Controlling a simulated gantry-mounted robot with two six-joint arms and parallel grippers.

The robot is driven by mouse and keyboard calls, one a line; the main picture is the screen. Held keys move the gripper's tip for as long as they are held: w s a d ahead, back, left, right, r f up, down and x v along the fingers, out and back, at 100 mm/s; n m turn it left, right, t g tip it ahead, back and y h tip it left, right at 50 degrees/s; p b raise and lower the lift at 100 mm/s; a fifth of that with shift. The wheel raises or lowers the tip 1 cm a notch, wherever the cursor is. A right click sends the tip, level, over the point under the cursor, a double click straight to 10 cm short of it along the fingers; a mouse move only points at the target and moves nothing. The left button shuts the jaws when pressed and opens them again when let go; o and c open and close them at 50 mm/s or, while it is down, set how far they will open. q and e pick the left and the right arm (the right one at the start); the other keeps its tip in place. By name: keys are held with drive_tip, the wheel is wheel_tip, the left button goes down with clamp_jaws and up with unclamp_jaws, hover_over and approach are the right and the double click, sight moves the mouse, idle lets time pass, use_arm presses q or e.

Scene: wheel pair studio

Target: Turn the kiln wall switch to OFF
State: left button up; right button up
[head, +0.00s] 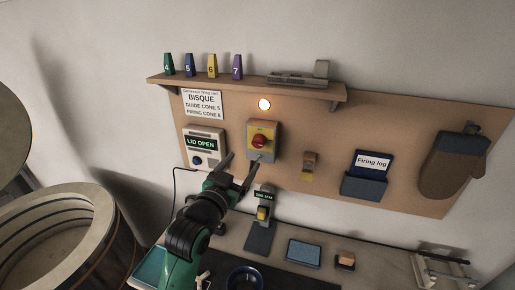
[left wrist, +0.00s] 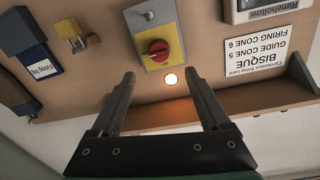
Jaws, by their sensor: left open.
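The kiln wall switch (head: 264,140) is a grey box with a yellow plate and a red round knob, mounted on the brown wall board. In the left wrist view the switch (left wrist: 158,48) appears upside down, its red knob just beyond and between the fingertips. My left gripper (head: 241,160) is open and empty, in front of the board and just below left of the knob in the head view; its fingers (left wrist: 160,75) look apart from the knob. My right gripper is out of view.
A lit lamp (head: 264,104) glows above the switch. A "LID OPEN" controller (head: 201,146) is left of it, and a padlock (head: 309,166) hangs right. A shelf (head: 240,88) with numbered cones runs above. The open kiln (head: 60,235) stands at lower left.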

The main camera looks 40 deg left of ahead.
sight(257, 144)
use_arm(q)
drive_tip(key=p+x, duration=0.1)
drive_tip(key=x, duration=0.8)
drive_tip(key=shift+w, duration=0.15)
drive_tip(key=shift+w+a, duration=0.2)
drive_tip(key=shift+w, duration=0.25)
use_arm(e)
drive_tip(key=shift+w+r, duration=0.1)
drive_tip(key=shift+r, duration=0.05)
use_arm(q)
clamp_jaws()
